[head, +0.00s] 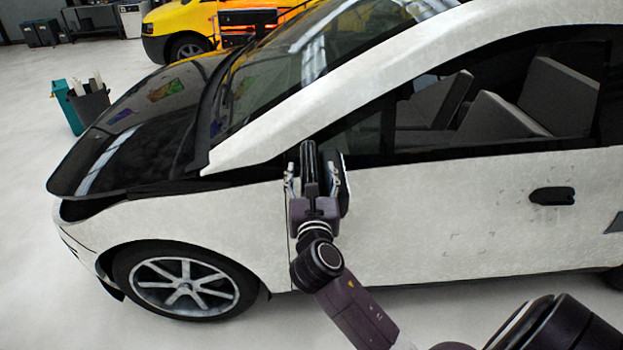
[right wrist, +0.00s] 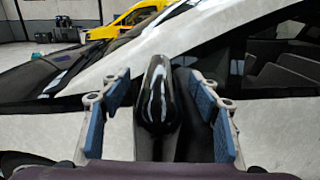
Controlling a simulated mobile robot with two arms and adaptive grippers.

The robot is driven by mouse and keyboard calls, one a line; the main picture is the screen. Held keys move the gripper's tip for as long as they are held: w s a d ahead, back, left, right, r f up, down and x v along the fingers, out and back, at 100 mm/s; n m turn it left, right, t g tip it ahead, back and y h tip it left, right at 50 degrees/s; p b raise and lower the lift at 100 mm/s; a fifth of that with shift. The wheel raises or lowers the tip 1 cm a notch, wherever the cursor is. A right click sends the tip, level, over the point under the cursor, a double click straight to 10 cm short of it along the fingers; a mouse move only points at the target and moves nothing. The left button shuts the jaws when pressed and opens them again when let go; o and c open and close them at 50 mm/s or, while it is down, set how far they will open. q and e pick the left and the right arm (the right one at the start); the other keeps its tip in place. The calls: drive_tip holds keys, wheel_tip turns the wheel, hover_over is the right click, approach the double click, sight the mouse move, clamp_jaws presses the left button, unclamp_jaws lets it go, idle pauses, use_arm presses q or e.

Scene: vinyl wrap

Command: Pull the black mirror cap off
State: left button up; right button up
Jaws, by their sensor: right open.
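The black mirror cap (head: 309,157) is on the side mirror at the front of the white car's door window. In the right wrist view the glossy cap (right wrist: 158,95) stands upright between my fingers, with the darker mirror body (right wrist: 192,100) just to its right. My right gripper (head: 314,180) is open in front of the mirror, one finger on each side. In the right wrist view the blue finger pads of my right gripper (right wrist: 162,100) stand apart from the cap, with a visible gap on the left. The cap's lower end is hidden by the gripper. My left gripper is not in view.
The white car (head: 420,215) fills most of the head view, with its door handle (head: 552,196) to the right and the dark bonnet (head: 140,125) to the left. A teal and dark bin (head: 88,105) stands beyond the bonnet. A yellow vehicle (head: 180,25) is behind. Clear floor lies front left.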

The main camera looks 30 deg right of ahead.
drive_tip(key=shift+w, duration=0.1)
drive_tip(key=shift+c, duration=0.7)
drive_tip(key=c, duration=1.2)
drive_tip(key=shift+c, duration=0.4)
drive_tip(key=shift+w+a+p, duration=0.35)
drive_tip(key=shift+w+a, duration=0.05)
drive_tip(key=shift+a, duration=0.25)
drive_tip(key=shift+w+a, duration=0.1)
drive_tip(key=shift+a, duration=0.05)
drive_tip(key=w+a, duration=0.3)
drive_tip(key=a, duration=0.2)
drive_tip(key=shift+w+a+p, duration=0.15)
drive_tip(key=shift+a+p, duration=0.05)
drive_tip(key=shift+p, duration=0.1)
